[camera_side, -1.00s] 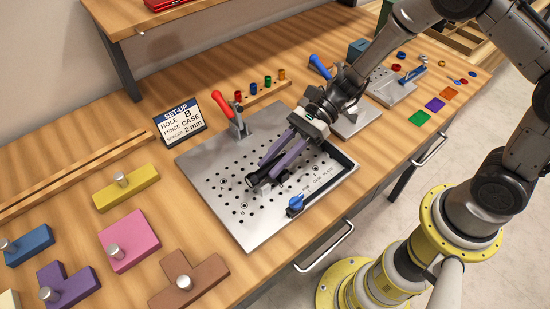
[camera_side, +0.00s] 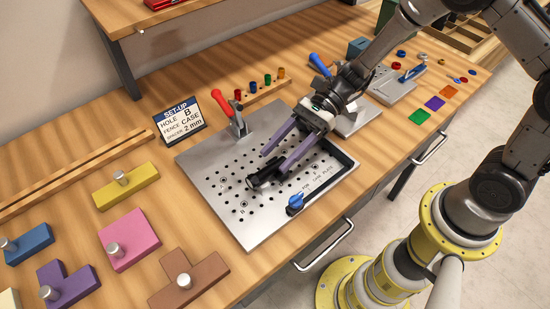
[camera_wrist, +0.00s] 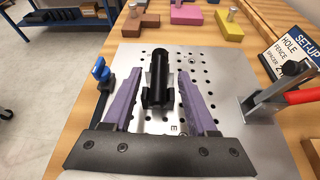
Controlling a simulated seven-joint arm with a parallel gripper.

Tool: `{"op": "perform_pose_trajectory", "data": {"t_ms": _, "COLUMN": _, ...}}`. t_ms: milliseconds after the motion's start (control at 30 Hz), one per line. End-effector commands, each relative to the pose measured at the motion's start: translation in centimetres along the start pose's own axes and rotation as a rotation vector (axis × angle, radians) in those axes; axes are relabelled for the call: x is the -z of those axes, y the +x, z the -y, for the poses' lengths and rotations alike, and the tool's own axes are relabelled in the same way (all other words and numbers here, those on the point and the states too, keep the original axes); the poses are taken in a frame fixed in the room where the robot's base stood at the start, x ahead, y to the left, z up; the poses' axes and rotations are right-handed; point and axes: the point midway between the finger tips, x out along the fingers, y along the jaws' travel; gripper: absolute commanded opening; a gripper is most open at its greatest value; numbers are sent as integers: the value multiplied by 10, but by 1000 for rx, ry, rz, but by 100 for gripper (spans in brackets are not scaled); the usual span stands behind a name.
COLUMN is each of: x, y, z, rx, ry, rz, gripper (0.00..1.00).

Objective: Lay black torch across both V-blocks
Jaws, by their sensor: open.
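The black torch (camera_side: 262,178) lies over the perforated steel plate, near its middle. In the wrist view the torch (camera_wrist: 159,72) points away from me, between my two purple fingers. Dark block shapes (camera_wrist: 146,99) show on both sides of its near part; they look like a V-block under it. I cannot make out the second V-block, or whether the torch is seated in both. My gripper (camera_side: 274,163) is open and empty, its fingers apart from the torch on both sides.
The steel plate (camera_side: 208,162) carries a red-handled clamp (camera_side: 231,112) and a blue knob (camera_side: 295,204). A set-up sign (camera_side: 180,121) stands behind the plate. Coloured blocks with metal knobs, such as the pink one (camera_side: 130,240), lie to the left.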

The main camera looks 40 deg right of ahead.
Motion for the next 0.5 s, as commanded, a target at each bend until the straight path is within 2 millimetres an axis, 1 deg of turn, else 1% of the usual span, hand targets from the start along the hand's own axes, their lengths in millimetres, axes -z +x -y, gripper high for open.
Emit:
{"op": "perform_pose_trajectory", "data": {"t_ms": 33, "x": 0, "y": -13, "z": 1, "rx": 7, "ry": -1, "rz": 1, "gripper": 58}}
{"op": "perform_pose_trajectory", "data": {"t_ms": 100, "x": 0, "y": -28, "z": 2, "rx": 8, "ry": -1, "rz": 1, "gripper": 58}}
{"op": "perform_pose_trajectory", "data": {"t_ms": 300, "x": 0, "y": -69, "z": 1, "rx": 6, "ry": -1, "rz": 1, "gripper": 58}}
{"op": "perform_pose_trajectory", "data": {"t_ms": 400, "x": 0, "y": -84, "z": 1, "rx": 5, "ry": 0, "rz": 0, "gripper": 58}}
{"op": "perform_pose_trajectory", "data": {"t_ms": 500, "x": 0, "y": -94, "z": 1, "rx": 3, "ry": 0, "rz": 1, "gripper": 58}}
